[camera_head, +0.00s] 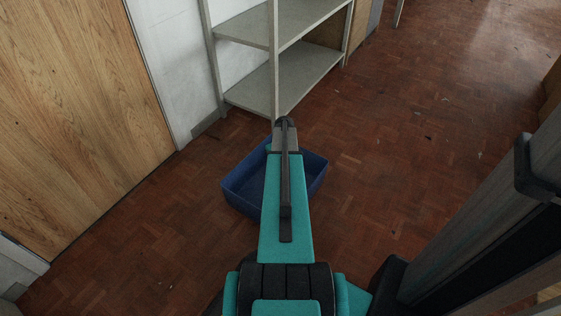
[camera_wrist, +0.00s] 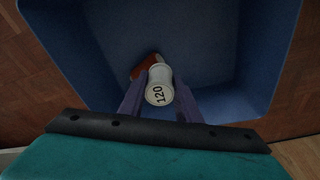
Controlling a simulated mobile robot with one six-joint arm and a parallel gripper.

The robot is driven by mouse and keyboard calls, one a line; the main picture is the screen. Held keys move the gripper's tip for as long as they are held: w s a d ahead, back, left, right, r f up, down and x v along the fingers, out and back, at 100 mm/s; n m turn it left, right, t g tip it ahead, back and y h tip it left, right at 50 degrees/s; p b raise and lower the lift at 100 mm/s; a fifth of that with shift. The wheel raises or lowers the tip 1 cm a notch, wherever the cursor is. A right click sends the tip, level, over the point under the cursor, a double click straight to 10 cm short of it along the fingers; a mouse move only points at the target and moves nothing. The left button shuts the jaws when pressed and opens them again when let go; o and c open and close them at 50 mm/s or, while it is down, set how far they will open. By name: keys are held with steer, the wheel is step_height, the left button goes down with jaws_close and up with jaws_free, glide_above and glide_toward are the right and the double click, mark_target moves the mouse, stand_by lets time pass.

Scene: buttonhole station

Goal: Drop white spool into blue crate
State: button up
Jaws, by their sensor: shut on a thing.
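A white spool (camera_wrist: 159,86) marked "120" is between the two purple fingers of my gripper (camera_wrist: 158,95) in the wrist view. My gripper is shut on it. The blue crate (camera_wrist: 225,50) lies beyond the spool and fills most of that view, so the spool shows over the crate's inside. How high it is above the crate floor I cannot tell. In the head view the blue crate (camera_head: 240,190) stands on the floor, partly covered by my teal arm, which hides the spool and the gripper's fingers.
An orange-brown thing (camera_wrist: 143,67) shows inside the crate behind the spool, partly hidden. A grey shelf unit (camera_head: 285,75) stands beyond the crate. A wooden door (camera_head: 75,110) is at the left.

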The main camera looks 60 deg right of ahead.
steer(key=shift+f+b, duration=0.65)
steer(key=shift+f, duration=0.55)
steer(key=o, duration=1.1)
step_height(320, 180, up, 14)
steer(key=s+p, duration=0.2)
steer(key=p, duration=0.2)
steer(key=shift+a+f+p, duration=0.15)
steer(key=shift+a+p, duration=0.2)
steer(key=shift+a, duration=0.1)
steer(key=shift+w, duration=0.1)
